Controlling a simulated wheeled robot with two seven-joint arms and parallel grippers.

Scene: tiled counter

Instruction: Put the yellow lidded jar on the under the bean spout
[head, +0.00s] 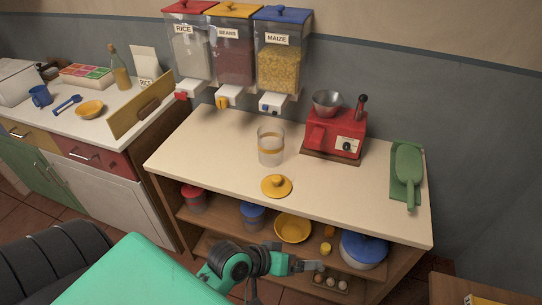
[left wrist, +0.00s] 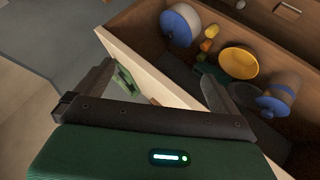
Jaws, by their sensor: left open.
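The clear jar with a yellow band (head: 270,147) stands upright and uncovered on the light counter. Its yellow lid with a knob (head: 276,186) lies apart, in front of it near the counter's edge. The beans dispenser (head: 233,52) hangs on the wall between rice and maize, with a yellow-handled spout (head: 226,99) above the counter's back left. My left gripper (head: 312,266) is low in front of the shelves, below the counter top and away from the jar. Its fingers are spread and empty in the left wrist view (left wrist: 158,90). My right gripper is not seen.
A red grinder (head: 335,132) and green scoop (head: 407,165) stand on the right of the counter. The shelves below hold a yellow bowl (head: 292,228), a blue-lidded pot (head: 363,248) and blue (head: 253,215) and red-lidded jars (head: 194,198). The counter under the spouts is clear.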

